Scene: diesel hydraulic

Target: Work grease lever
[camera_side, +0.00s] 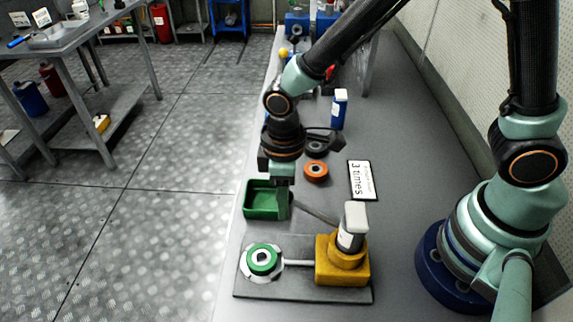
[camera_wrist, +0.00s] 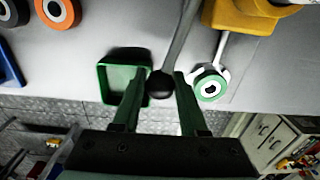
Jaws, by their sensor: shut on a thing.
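The grease lever is a thin grey rod (camera_side: 316,214) rising at a slant from the yellow grease pump (camera_side: 340,266). In the wrist view the rod (camera_wrist: 182,38) ends in a dark round knob between my two green fingers. My gripper (camera_side: 283,203) is shut on the lever at this knob end; the wrist view shows its fingers (camera_wrist: 158,88) on either side. The pump carries a grey reservoir with a white cap (camera_side: 356,216). A pipe runs from the pump to a green ring (camera_side: 253,261) on a white fitting. In the side view my fingers hide the knob.
A green tray (camera_side: 257,211) stands close beside my gripper. Pump and ring sit on a grey base plate (camera_side: 300,290). An orange ring (camera_side: 316,181), a dark ring (camera_side: 316,148), a blue bottle (camera_side: 339,112) and a "3 times" card (camera_side: 361,180) lie behind.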

